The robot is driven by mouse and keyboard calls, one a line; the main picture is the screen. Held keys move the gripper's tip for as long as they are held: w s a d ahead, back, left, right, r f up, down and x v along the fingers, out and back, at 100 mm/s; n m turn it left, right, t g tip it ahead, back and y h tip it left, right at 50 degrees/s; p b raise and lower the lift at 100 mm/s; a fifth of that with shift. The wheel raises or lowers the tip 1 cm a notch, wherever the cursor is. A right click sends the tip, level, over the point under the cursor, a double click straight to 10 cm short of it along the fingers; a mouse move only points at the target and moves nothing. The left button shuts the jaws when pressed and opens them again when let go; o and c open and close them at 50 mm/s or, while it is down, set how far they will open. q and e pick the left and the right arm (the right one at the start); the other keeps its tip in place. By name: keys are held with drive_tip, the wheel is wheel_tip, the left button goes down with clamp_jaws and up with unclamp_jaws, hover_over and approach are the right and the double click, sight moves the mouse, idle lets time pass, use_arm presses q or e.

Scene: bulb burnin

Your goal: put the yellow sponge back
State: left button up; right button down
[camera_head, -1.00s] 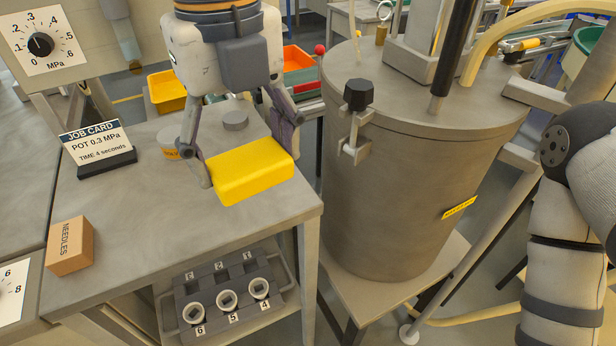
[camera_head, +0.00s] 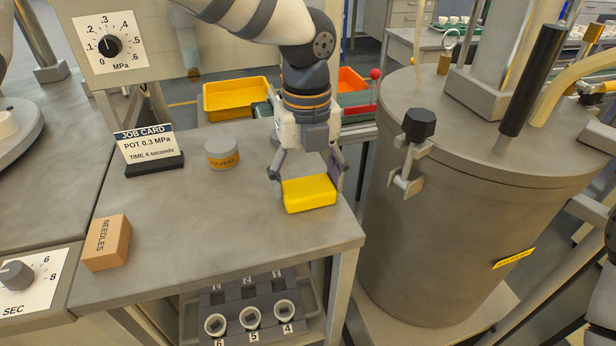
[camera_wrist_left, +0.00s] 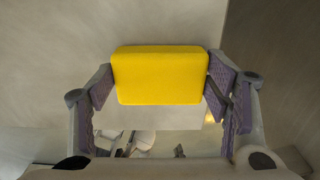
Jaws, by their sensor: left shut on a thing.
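The yellow sponge (camera_head: 309,194) is a flat rectangular block at the right end of the grey bench top (camera_head: 190,225). My left gripper (camera_head: 307,183) points down from above and is shut on the sponge, one finger at each end. In the left wrist view the sponge (camera_wrist_left: 160,76) sits between the purple finger pads of the gripper (camera_wrist_left: 160,88). I cannot tell whether the sponge touches the bench or hangs just above it.
A solvent tin (camera_head: 222,154), a job card (camera_head: 148,148) and a needles box (camera_head: 106,243) stand on the bench. A rack (camera_head: 255,300) with numbered cups is on the shelf below. A large metal pot (camera_head: 470,220) stands close at the right. The bench middle is clear.

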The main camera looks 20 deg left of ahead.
sight(307, 184)
use_arm(q)
drive_tip(key=o, duration=1.1)
drive_tip(key=shift+f, duration=0.1)
wheel_tip(307, 184, up, 12)
drive_tip(key=shift+r, duration=0.2)
